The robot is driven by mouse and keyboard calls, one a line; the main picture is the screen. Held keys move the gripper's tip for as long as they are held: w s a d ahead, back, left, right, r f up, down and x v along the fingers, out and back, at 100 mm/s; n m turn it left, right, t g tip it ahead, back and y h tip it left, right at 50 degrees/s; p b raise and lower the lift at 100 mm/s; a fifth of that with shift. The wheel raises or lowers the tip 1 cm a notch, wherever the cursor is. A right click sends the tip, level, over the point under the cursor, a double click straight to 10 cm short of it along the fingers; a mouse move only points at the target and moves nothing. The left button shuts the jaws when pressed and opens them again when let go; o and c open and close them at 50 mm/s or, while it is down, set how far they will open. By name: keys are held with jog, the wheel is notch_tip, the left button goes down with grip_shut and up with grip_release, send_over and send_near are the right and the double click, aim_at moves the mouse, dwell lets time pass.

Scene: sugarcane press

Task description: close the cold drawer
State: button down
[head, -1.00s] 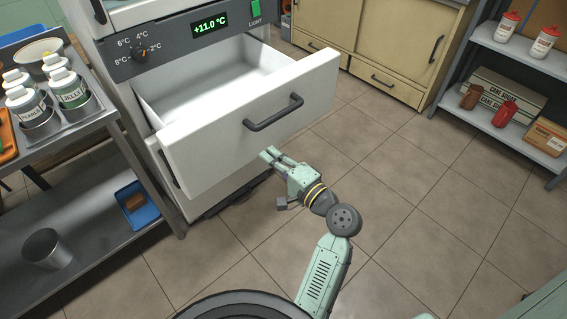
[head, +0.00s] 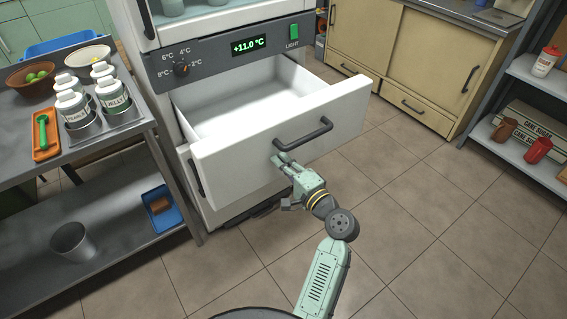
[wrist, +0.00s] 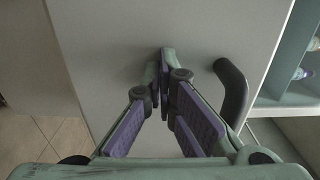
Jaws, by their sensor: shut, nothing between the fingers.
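The cold drawer (head: 228,150) is white and stands pulled out of the fridge unit, its inside empty where I can see it. Its dark handle (head: 303,133) is on the front face and also shows in the wrist view (wrist: 233,92), right of my fingers. My gripper (head: 277,160) is shut and empty, its fingertips at the drawer front just below and left of the handle. In the wrist view my gripper (wrist: 164,58) points at the white drawer front (wrist: 200,28). I cannot tell whether the tips touch it.
A control panel (head: 215,56) above the drawer reads +11.0 °C. A steel table (head: 30,170) with bottles stands on the left. A shelf (head: 510,160) with boxes and jars stands on the right. The tiled floor (head: 440,230) between is clear.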

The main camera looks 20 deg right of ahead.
jog(key=b+x, duration=0.5)
jog(key=x, duration=2.2)
jog(key=shift+w+a+f+b, duration=0.1)
jog(key=shift+w+f+b, duration=0.05)
jog(key=shift+w+b, duration=0.15)
jog(key=shift+w+a, duration=0.2)
jog(key=shift+w, duration=0.4)
jog(key=shift+r, duration=0.35)
